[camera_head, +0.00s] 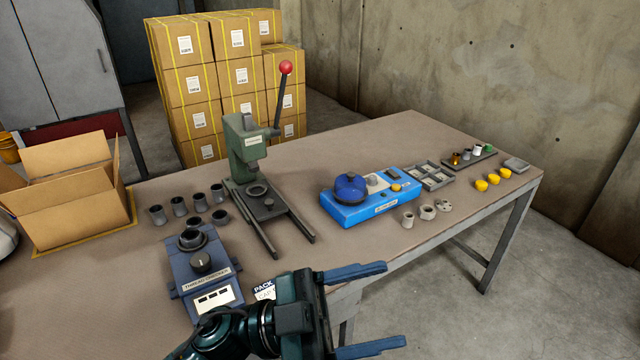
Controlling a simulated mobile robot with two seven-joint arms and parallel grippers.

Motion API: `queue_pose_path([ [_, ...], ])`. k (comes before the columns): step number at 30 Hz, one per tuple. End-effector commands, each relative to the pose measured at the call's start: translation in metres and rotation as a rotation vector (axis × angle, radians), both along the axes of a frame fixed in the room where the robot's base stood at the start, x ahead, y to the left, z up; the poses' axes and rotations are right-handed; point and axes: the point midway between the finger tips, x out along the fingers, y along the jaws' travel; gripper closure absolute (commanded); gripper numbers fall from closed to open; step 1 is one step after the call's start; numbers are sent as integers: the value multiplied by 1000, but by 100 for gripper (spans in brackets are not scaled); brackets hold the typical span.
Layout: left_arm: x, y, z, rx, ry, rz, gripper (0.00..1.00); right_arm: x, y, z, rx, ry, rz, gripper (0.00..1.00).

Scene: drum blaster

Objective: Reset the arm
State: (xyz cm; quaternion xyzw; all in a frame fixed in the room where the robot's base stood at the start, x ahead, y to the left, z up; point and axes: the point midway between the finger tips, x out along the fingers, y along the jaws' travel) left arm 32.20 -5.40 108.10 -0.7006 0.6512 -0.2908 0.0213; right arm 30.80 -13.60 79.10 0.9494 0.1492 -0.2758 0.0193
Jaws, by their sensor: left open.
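My left gripper (378,310) is in the lower middle of the head view, in front of the table's near edge. Its two dark blue fingers are spread apart and point to the right, with nothing between them. My left arm comes in from the bottom edge of the picture. The gripper partly covers a small "PACK" card (264,291) on the table. My right gripper is not in view.
A blue thread checker (205,268) stands close left of the gripper. Behind it are a green lever press (245,150), several dark cups (198,202) and a blue device (371,212). An open carton (75,205) stands left. Small parts (428,212) lie right on the table (400,150).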

Motion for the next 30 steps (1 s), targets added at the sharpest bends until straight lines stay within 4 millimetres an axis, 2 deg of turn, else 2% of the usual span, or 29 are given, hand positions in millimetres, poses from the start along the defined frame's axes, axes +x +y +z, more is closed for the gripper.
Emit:
queue_pose_path([
  [2, 31, 20, -6, -106, 131, 242, 37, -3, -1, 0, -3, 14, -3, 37],
  [4, 58, 45, -26, -138, 249, 461, 37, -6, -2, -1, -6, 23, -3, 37],
  [5, 66, 57, -39, -134, 303, 553, 37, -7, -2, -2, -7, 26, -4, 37],
  [6, 75, 75, -61, -113, 380, 671, 37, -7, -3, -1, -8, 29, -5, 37],
  [8, 81, 101, -99, -52, 501, 833, 37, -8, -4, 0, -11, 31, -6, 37],
  [10, 76, 128, -145, 47, 631, 978, 37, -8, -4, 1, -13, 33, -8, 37],
  [12, 61, 151, -187, 157, 750, 1079, 37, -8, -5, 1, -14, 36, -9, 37],
  [15, 32, 175, -235, 309, 889, 1160, 37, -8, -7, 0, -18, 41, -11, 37],
  [18, 4, 188, -266, 422, 988, 1189, 37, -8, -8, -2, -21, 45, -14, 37],
  [23, -18, 197, -287, 509, 1055, 1198, 37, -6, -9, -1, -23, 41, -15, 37],
  [30, -20, 198, -289, 519, 1059, 1198, 37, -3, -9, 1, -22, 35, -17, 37],
])
